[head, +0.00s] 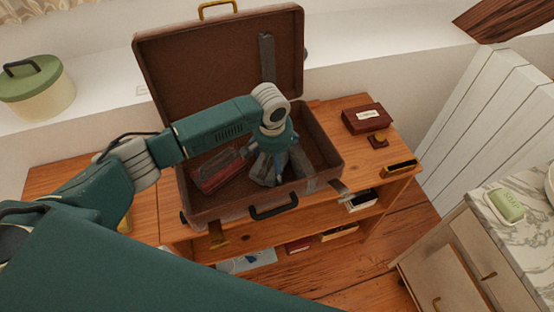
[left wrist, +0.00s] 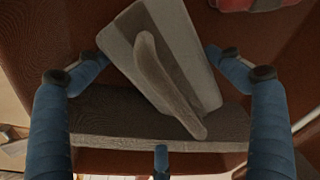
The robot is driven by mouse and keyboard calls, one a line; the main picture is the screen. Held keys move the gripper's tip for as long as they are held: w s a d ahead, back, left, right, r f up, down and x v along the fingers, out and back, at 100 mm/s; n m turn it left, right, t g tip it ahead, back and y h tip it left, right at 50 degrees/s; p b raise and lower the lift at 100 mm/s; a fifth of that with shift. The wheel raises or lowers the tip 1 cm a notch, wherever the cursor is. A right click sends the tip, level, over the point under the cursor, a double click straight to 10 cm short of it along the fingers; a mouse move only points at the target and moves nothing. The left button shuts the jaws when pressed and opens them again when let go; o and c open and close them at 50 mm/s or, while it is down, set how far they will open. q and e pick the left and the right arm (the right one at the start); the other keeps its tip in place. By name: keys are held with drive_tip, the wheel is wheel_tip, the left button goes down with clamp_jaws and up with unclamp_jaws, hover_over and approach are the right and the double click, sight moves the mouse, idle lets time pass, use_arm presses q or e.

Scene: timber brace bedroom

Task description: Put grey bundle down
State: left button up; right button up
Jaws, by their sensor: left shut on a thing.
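An open brown suitcase (head: 330,160) stands on a wooden shelf unit, its lid up at the back. My left gripper (head: 268,172) reaches down into it and is shut on the grey bundle (head: 262,168). In the left wrist view the bundle (left wrist: 198,65) lies tilted between the two blue fingers, with a raised grey strip along it. A darker grey flat piece (left wrist: 160,125) shows beneath it. The gripper partly hides the bundle in the head view, and I cannot tell whether it touches the suitcase floor. My right gripper is out of view.
A red item (head: 213,172) lies in the suitcase left of the bundle. A dark red box (head: 367,118) and small items stand on the shelf top at right. A green-lidded pot (head: 38,90) stands at left.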

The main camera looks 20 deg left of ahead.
use_arm(q)
drive_tip(key=shift+f, duration=0.3)
drive_tip(key=o, duration=1.1)
wheel_tip(320, 180, up, 12)
drive_tip(key=s, duration=0.1)
drive_tip(key=shift+s+b, duration=0.4)
drive_tip(key=shift+a+r, duration=0.1)
